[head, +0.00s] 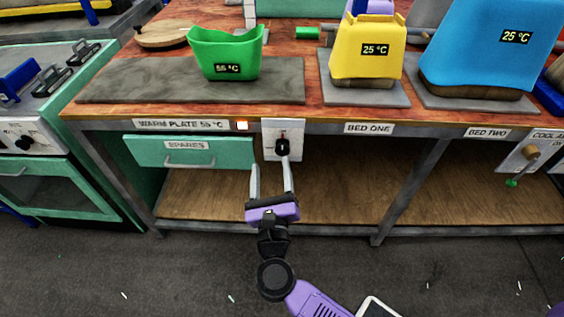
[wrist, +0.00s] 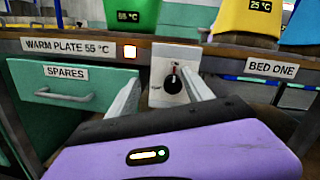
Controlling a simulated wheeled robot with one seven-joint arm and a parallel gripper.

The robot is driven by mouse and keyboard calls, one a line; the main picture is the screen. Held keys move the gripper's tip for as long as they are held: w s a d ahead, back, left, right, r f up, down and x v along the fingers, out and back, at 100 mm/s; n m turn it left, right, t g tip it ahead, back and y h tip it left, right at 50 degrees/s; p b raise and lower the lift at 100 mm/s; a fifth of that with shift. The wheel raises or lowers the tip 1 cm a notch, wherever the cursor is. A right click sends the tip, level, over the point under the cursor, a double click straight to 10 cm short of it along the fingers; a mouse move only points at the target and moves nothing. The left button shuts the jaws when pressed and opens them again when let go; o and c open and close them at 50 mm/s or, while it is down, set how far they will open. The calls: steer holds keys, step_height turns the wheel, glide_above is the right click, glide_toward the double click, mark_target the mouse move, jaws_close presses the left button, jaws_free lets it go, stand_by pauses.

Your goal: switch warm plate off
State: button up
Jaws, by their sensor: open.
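The warm plate (head: 120,80) is a dark grey slab on the bench top, with a green container reading 55 °C on it. Its label on the bench edge (head: 180,124) reads WARM PLATE 55 °C, and a small orange-white lamp (head: 242,126) glows beside it. Right of the lamp is a white switch panel (head: 270,139) with a black knob (head: 283,147); the knob also shows in the wrist view (wrist: 172,86). My gripper (head: 271,178) is open and empty, in front of the panel and a little below the knob. In the wrist view its fingers (wrist: 162,90) stand either side of the knob, apart from it.
A green SPARES drawer (head: 188,152) lies left of the panel. A yellow container (head: 367,50) and a blue one (head: 490,45) stand on beds to the right.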

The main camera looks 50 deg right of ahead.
mark_target(282, 152)
steer(key=shift+w+d+f+m+g, duration=0.35)
steer(key=shift+w+d+f+m, duration=0.35)
steer(key=shift+d, duration=0.55)
steer(key=shift+w+d+f+m+g, duration=0.3)
steer(key=shift+d+f+m, duration=0.15)
steer(key=shift+d+m, duration=0.65)
steer(key=shift+w+d+f+m+g, duration=0.4)
steer(key=shift+d+f+m, duration=0.2)
steer(key=shift+d, duration=0.85)
jaws_close()
